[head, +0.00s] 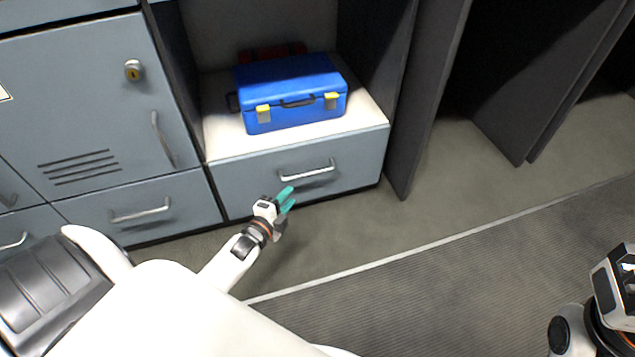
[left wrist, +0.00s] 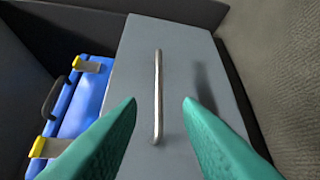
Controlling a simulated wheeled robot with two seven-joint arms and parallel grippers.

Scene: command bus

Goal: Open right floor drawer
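The right floor drawer (head: 345,171) is a grey-blue front with a silver bar handle (head: 307,170), low under the open niche. The drawer looks shut. My left gripper (head: 287,196) has teal fingers and is in front of the drawer, just below and left of the handle in the head view. In the left wrist view the handle (left wrist: 158,95) stands upright between the two spread fingertips (left wrist: 160,103), apart from both. The left gripper is open and empty. My right gripper (head: 616,285) is at the lower right edge of the head view; its fingers are not visible.
A blue case (head: 290,92) with yellow latches stands on the white niche floor above the drawer. Another floor drawer (head: 138,208) and a locker door (head: 90,110) are to the left. A dark panel (head: 425,100) stands at the right. The grey floor in front is clear.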

